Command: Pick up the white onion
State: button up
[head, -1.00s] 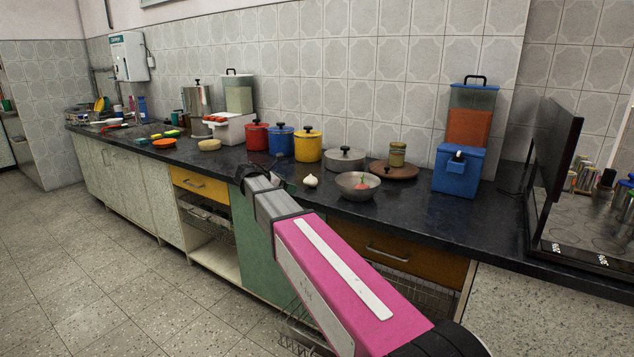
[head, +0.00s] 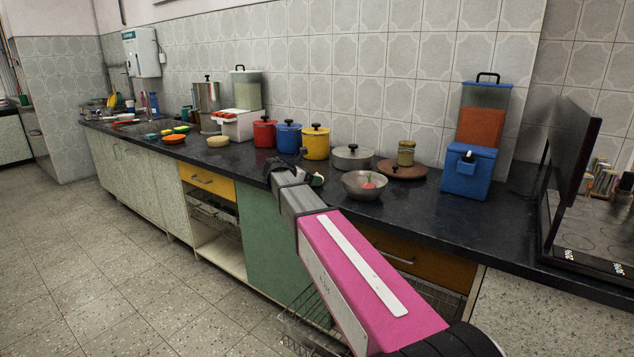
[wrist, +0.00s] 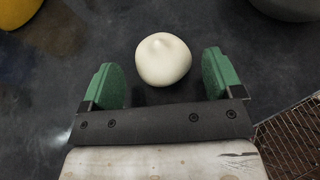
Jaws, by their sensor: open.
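The white onion (wrist: 163,60) sits on the dark counter in the wrist view, a round, pale bulb with a small blunt tip. My gripper (wrist: 161,73) is open, with one green finger on each side of the onion in the picture. Clear gaps show on both sides and neither finger touches it. Whether the onion is at finger depth or a little below is hard to tell. In the head view my gripper (head: 305,174) is over the counter's front part, left of the metal bowl, and the onion cannot be clearly made out there.
The metal bowl (head: 364,185) stands close to the right of my gripper. Behind are a grey lidded pot (head: 352,157) and red (head: 264,133), blue (head: 288,138) and yellow (head: 316,143) pots. A wire basket (wrist: 290,140) shows below the counter edge.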

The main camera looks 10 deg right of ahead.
jog(key=x, duration=0.3)
jog(key=shift+d, duration=0.15)
jog(key=c, duration=1)
